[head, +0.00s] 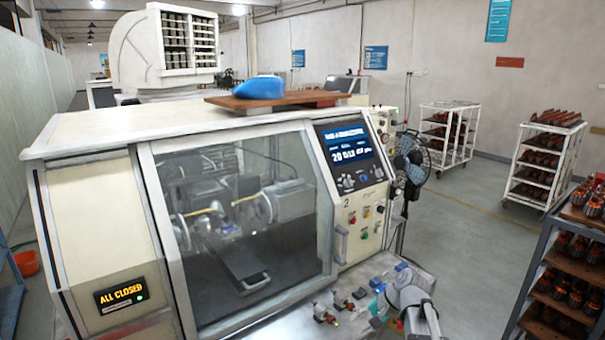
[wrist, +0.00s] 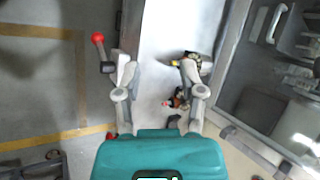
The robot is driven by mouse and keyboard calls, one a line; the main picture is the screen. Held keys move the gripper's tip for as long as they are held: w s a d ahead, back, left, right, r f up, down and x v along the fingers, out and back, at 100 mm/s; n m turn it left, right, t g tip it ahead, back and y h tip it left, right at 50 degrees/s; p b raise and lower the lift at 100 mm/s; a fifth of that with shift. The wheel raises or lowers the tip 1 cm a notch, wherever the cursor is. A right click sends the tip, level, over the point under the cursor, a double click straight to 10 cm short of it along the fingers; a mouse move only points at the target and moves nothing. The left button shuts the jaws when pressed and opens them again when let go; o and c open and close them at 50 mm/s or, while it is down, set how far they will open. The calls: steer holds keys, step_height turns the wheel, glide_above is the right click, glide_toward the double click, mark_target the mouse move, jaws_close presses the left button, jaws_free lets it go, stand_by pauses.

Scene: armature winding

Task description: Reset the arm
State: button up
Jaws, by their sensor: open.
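My gripper (wrist: 158,68) shows in the wrist view with its two grey fingers wide apart and nothing between the tips. Its teal body fills the bottom of that view. It hangs over a pale ledge (wrist: 165,30) of the machine, beside small fittings (wrist: 178,101) with red and black parts. In the head view my white and blue arm (head: 409,299) is at the lower right, in front of the cream winding machine (head: 95,215). I cannot make out the fingertips there.
A control panel (head: 350,155) with a lit screen is right of the window. A red-knobbed lever (wrist: 98,39) stands beside the left finger. A rack of armatures (head: 565,285) is at the right edge. Open floor (head: 470,230) lies between it and the machine.

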steer(key=s+f+n+g+h+b, duration=0.1)
steer(key=s+f+n+h+b, duration=0.5)
steer(key=s+f, duration=0.4)
steer(key=shift+s+d+f+n+h+b, duration=0.15)
steer(key=shift+d+f+n+h+b, duration=0.15)
steer(key=shift+d+f+h+b, duration=0.25)
